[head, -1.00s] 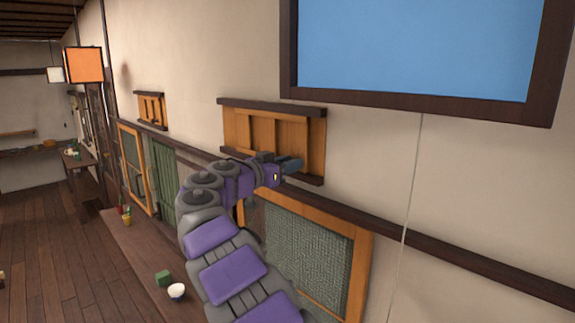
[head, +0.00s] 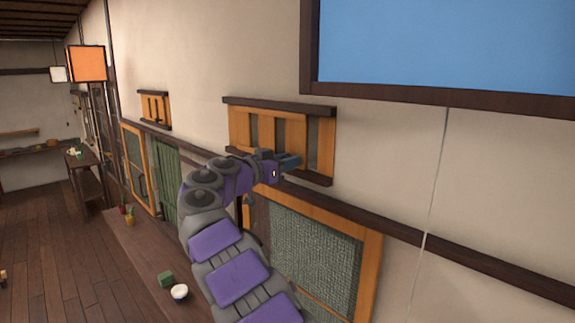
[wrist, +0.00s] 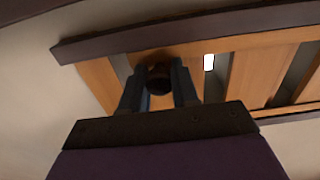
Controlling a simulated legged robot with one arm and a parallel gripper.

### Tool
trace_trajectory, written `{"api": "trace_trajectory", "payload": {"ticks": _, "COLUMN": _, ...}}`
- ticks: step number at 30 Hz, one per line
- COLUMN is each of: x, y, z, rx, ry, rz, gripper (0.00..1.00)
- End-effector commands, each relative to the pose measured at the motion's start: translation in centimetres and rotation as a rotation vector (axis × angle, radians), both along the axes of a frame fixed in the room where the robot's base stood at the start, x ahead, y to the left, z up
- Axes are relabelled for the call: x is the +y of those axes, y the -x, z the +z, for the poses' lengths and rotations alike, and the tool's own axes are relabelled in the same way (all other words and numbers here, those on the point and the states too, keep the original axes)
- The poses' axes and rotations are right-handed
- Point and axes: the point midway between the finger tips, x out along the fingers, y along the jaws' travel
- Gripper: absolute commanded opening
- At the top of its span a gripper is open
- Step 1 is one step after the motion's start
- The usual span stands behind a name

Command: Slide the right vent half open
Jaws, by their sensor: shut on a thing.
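The right vent (head: 292,131) is a wooden slatted panel between two dark rails on the wall, nearer to me than the other vent. Dark gaps show between its slats in the head view, and grey gaps show between its slats in the wrist view (wrist: 258,80). My gripper (head: 292,161) is at the vent's lower part. In the wrist view its two fingers are on either side of a dark round knob (wrist: 158,78) on the vent, and it is shut on that knob. My gripper and arm hide part of the vent's lower edge in the head view.
A smaller left vent (head: 155,109) is farther along the wall. Below the right vent is a framed green woven panel (head: 315,248). A blue framed panel (head: 410,45) hangs above right. A green block (head: 166,279) and white bowl (head: 179,292) stand on the ledge below.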

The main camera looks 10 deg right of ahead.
Motion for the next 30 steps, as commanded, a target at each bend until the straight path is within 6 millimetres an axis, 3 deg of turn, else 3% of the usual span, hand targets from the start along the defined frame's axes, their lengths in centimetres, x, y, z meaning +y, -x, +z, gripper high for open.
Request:
{"api": "trace_trajectory", "payload": {"ticks": 9, "x": 0.3, "y": -0.1, "z": -0.2, "rx": 0.003, "ry": -0.003, "rz": 0.006, "gripper": 0.00}}
{"api": "trace_trajectory", "payload": {"ticks": 10, "x": 0.3, "y": -0.1, "z": -0.2, "rx": 0.003, "ry": -0.003, "rz": 0.005, "gripper": 0.32}}
{"api": "trace_trajectory", "payload": {"ticks": 16, "x": 0.4, "y": -0.1, "z": -0.2, "rx": 0.003, "ry": -0.002, "rz": 0.005, "gripper": 0.51}}
{"api": "trace_trajectory", "payload": {"ticks": 25, "x": 0.4, "y": 0.0, "z": -0.2, "rx": 0.003, "ry": -0.003, "rz": 0.005, "gripper": 0.53}}
{"api": "trace_trajectory", "payload": {"ticks": 30, "x": 1.9, "y": 1.0, "z": -0.1, "rx": 0.001, "ry": -0.001, "rz": 0.007, "gripper": 0.53}}
